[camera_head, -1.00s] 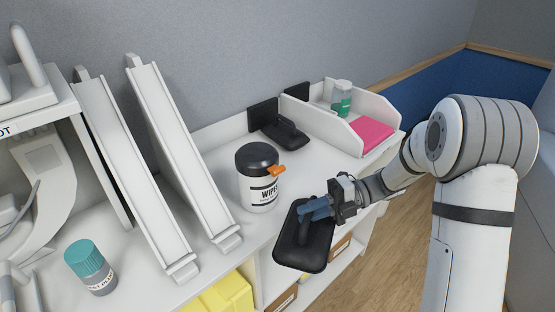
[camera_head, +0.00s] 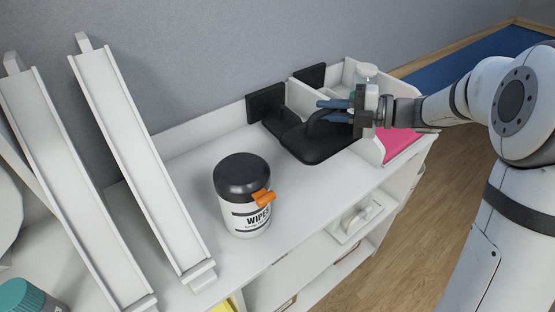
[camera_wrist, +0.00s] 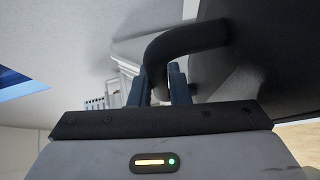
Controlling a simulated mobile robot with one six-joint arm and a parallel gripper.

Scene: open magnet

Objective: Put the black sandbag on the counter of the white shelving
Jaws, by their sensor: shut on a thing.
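The black sandbag (camera_head: 318,146) is a flat dark pad with a loop handle, at the back right of the white shelving's counter (camera_head: 185,150) in the head view. My gripper (camera_head: 330,111) is shut on its handle from the right. In the wrist view the black handle (camera_wrist: 190,42) passes between my blue fingers (camera_wrist: 162,88), and the sandbag's body (camera_wrist: 255,60) fills the right side. The sandbag overlaps the counter in the picture; I cannot tell whether it touches it or hangs just above.
A black upright plate (camera_head: 266,103) stands behind the sandbag. A white-walled bin with a pink item (camera_head: 402,146) is to its right. A wipes canister (camera_head: 243,195) stands front left; white ramps (camera_head: 140,165) are further left. Counter between canister and sandbag is clear.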

